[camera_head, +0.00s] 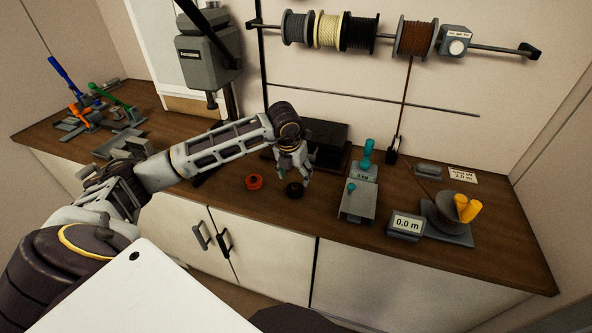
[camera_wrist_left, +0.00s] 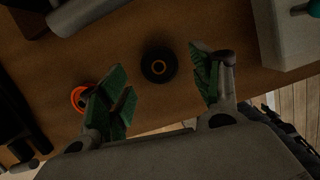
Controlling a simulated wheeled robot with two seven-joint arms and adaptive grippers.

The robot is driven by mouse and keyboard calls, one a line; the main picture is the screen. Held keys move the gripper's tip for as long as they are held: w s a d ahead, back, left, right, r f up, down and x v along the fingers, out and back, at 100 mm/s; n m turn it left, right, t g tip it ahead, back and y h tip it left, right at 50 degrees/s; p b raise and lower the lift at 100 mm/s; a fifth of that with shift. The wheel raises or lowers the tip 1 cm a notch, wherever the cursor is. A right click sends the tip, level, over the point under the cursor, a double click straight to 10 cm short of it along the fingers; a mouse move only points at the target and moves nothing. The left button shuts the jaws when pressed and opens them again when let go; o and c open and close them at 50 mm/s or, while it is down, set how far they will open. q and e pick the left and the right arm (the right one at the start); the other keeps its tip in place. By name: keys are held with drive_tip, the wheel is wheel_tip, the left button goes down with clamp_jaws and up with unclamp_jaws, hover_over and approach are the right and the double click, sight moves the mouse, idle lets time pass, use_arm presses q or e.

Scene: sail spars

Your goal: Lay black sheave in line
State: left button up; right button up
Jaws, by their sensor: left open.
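The black sheave (camera_head: 295,189) lies on the wooden bench top near its front edge. My left gripper (camera_head: 297,176) is open and points down above the black sheave. In the left wrist view its green-padded fingers (camera_wrist_left: 163,92) are apart and empty, with the black sheave between and beyond them. My right gripper is not in view.
A dark box (camera_head: 326,140) stands behind the gripper. A grey device with a teal knob (camera_head: 358,200), a 0.0 m display (camera_head: 406,224) and a winder with a yellow handle (camera_head: 449,215) stand to the right. Spools (camera_head: 327,30) hang above. Colourful clamps (camera_head: 85,115) lie far left.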

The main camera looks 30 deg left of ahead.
sight(294, 187)
use_arm(q)
drive_tip(key=shift+a, duration=0.25)
drive_tip(key=shift+r, duration=0.1)
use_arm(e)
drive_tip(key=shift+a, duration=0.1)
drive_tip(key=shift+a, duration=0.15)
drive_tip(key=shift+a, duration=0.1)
use_arm(q)
drive_tip(key=shift+f, duration=0.25)
drive_tip(key=shift+d+f+b, duration=0.1)
drive_tip(key=shift+f+b, duration=1.1)
drive_tip(key=shift+f, duration=1.85)
drive_tip(key=c, duration=0.6)
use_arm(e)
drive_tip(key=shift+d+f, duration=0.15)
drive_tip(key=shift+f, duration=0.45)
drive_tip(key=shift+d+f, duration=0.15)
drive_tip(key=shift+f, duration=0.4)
